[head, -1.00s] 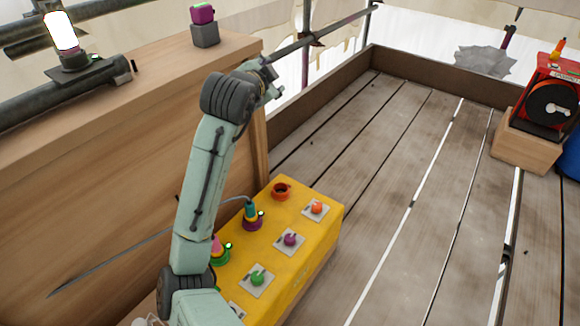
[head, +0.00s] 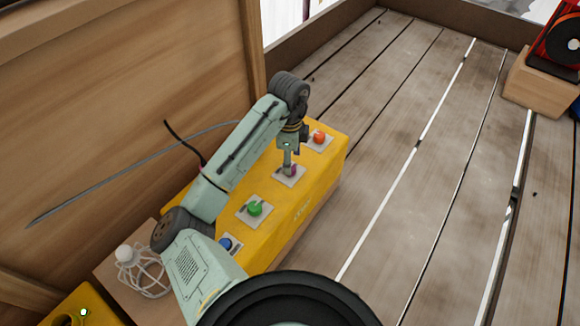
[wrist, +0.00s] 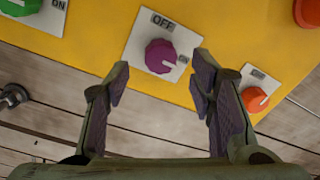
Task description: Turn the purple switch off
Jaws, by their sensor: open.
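The purple switch (wrist: 160,56) is a round knob on a white plate marked OFF and ON, on the yellow box (wrist: 95,60). In the wrist view its pale pointer line is toward the ON label. My gripper (wrist: 163,85) is open, and the knob shows just beyond and between its fingertips; I cannot tell whether they touch it. In the head view my gripper (head: 288,168) is over the purple switch (head: 291,171), which it partly hides.
The green knob (head: 254,208) and blue knob (head: 225,243) are on one side, the orange knob (head: 319,137) on the other. A wooden wall (head: 120,110) stands behind the box. The plank floor (head: 420,180) at right is mostly clear.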

